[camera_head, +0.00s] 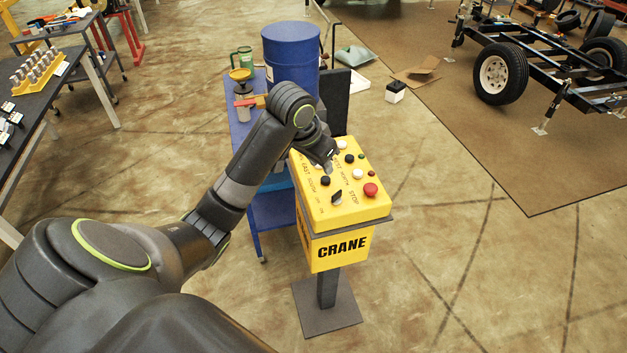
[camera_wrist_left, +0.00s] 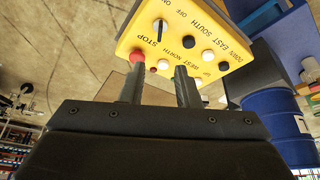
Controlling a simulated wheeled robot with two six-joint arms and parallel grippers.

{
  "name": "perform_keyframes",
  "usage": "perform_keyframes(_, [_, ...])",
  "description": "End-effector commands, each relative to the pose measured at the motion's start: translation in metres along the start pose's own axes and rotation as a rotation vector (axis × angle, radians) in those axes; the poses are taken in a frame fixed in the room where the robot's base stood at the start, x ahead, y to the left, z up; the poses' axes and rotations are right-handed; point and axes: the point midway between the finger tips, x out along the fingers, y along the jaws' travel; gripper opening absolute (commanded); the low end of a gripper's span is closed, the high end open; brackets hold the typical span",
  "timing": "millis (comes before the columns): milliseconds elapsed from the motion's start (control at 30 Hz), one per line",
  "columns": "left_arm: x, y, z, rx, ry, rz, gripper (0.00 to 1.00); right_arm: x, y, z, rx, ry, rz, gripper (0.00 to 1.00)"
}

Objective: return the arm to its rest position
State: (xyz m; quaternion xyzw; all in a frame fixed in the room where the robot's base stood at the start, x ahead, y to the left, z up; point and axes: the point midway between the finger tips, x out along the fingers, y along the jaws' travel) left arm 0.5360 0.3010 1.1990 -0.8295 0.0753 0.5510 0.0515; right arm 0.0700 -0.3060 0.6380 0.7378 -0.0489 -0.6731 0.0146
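My left arm (camera_head: 240,180) reaches in from the left to the yellow crane control box (camera_head: 350,211). My left gripper (camera_head: 330,160) is over the far part of the box's button panel; its wrist hides part of the panel. In the left wrist view the two fingers of my left gripper (camera_wrist_left: 161,78) stand apart with nothing between them, in front of the panel's lower edge. I cannot tell whether they touch a button. The red stop button (camera_head: 370,190) also shows in the left wrist view (camera_wrist_left: 137,56), near one finger. My right gripper is out of view.
The box stands on a post with a square base (camera_head: 327,303). A blue cart (camera_head: 270,212) with a blue barrel (camera_head: 290,55) is close behind it. A dark workbench (camera_head: 50,95) is at the left, a trailer frame (camera_head: 550,75) at the far right. The floor right of the box is clear.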

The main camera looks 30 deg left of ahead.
Motion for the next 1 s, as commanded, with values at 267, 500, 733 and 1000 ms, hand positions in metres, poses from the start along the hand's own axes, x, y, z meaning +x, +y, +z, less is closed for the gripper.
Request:
perform_keyframes(267, [-0.008, -0.002, -0.011, 0.001, 0.0, 0.002, 0.29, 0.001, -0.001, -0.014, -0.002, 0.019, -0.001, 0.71])
perform_keyframes(500, [-0.008, -0.002, -0.01, 0.001, 0.0, 0.001, 0.29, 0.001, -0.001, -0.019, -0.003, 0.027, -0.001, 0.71])
perform_keyframes(733, [-0.007, -0.001, -0.009, 0.001, -0.001, 0.002, 0.29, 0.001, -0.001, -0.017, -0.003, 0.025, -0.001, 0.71])
perform_keyframes(1000, [0.034, 0.012, 0.057, -0.021, -0.022, -0.008, 0.29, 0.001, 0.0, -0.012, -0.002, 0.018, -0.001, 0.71])
